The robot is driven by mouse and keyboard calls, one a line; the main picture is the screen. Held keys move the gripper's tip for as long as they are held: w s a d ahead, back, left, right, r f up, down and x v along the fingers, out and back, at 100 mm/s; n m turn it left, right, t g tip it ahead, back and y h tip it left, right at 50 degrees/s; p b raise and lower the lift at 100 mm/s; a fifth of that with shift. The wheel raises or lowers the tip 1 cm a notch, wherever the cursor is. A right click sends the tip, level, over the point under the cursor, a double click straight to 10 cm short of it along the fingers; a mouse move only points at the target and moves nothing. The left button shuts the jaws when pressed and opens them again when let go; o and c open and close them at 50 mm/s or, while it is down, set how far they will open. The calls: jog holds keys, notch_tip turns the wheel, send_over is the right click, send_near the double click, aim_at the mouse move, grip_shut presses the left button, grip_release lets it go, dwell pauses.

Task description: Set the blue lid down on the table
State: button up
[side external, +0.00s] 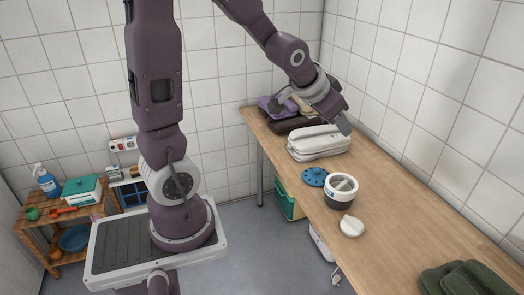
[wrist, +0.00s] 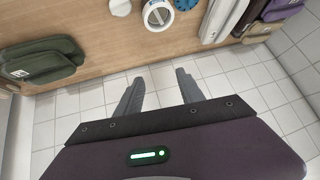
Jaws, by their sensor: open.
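The blue lid (side external: 315,177) lies flat on the wooden table, just left of a white pot with a grey top (side external: 341,190); I cannot tell whether they touch. A part of the lid shows at the top edge of the wrist view (wrist: 186,4), beside the white pot (wrist: 158,15). My gripper (wrist: 160,92) is open, with nothing between its fingers, and is apart from the lid. In the side view my gripper (side external: 344,126) is up above the table, near the white folded bundle, with its fingers hard to make out.
The wooden table (side external: 400,210) also holds a white round object (side external: 351,226), a white bundle (side external: 318,143), dark and purple folded items (side external: 277,105) and dark green bags (side external: 462,278). Tiled walls stand behind and right of it. Bare tabletop lies right of the pot.

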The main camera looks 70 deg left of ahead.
jog(key=s+d+r+h, duration=0.1)
jog(key=s+d, duration=0.3)
jog(key=s, duration=0.3)
jog(key=s+d+r+m+g, duration=0.1)
jog(key=s+d, duration=0.3)
jog(key=s, duration=0.4)
jog(key=s+d+r+g+h, duration=0.1)
jog(key=s+d+r, duration=0.1)
jog(key=s+d, duration=0.2)
jog(key=s, duration=0.3)
jog(key=shift+s+r+h, duration=0.15)
jog(key=shift+s+h, duration=0.1)
jog(key=shift+h, duration=0.05)
